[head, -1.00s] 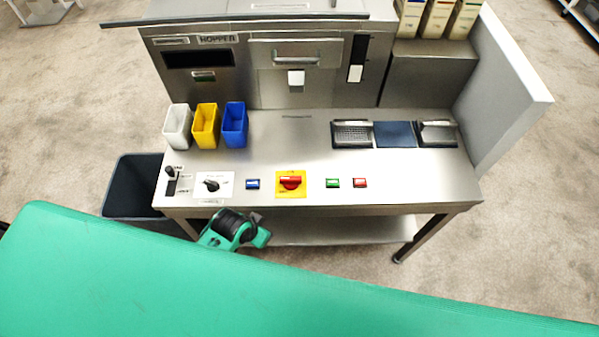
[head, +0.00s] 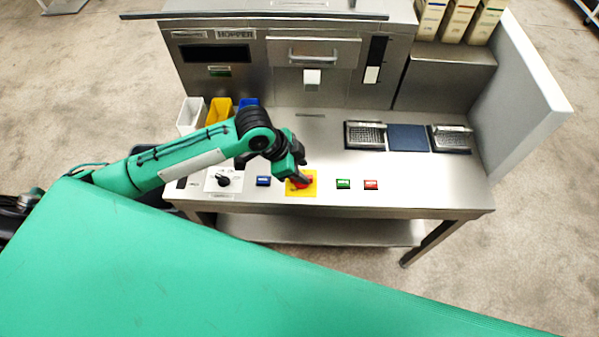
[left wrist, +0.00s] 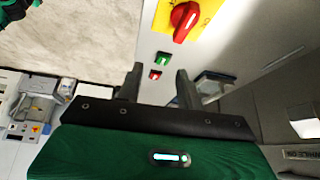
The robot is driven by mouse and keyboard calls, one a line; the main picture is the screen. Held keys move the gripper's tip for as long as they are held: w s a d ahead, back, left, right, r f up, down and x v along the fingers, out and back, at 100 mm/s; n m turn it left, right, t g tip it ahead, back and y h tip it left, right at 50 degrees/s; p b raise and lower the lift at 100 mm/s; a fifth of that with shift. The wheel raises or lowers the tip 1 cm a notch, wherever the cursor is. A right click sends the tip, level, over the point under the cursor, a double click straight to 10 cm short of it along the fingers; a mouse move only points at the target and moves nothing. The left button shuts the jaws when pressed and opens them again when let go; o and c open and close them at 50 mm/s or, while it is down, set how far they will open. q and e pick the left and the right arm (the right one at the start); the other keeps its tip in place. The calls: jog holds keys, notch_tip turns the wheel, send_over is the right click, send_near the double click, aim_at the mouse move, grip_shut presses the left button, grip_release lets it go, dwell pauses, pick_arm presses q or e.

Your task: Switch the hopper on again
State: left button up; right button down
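The steel hopper unit with its HOPPER label (head: 235,34) stands at the back of the bench, with a dark display (head: 215,54). A red rotary switch (head: 302,181) sits on a yellow plate on the front of the bench; its knob (left wrist: 184,18) also shows in the left wrist view. My left gripper (head: 297,176) is over this plate in the head view, partly hiding the knob. In the left wrist view its fingers (left wrist: 160,78) are apart and empty, with the knob beyond them, above. Contact cannot be told. My right gripper does not show.
Along the bench front are a black knob (head: 223,180), a blue button (head: 263,181), a green button (head: 343,184) and a red button (head: 371,185). White, yellow and blue bins (head: 191,116) stand behind my arm. Two keypads lie at right beside a grey side panel (head: 520,85).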

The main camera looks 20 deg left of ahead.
pick_arm(q)
jog(key=w+a+r+m+g, duration=0.1)
jog(key=w+a+r, duration=0.1)
jog(key=a+r, duration=0.3)
jog(key=shift+y, duration=0.4)
jog(key=x, duration=0.4)
jog(key=a+p+x, duration=0.1)
jog(key=x, duration=0.4)
jog(key=p+x, duration=0.1)
jog(key=x, duration=0.4)
jog(key=shift+s+a+f, duration=0.15)
jog(key=shift+s+f, duration=0.1)
jog(key=shift+s, duration=0.05)
grip_shut()
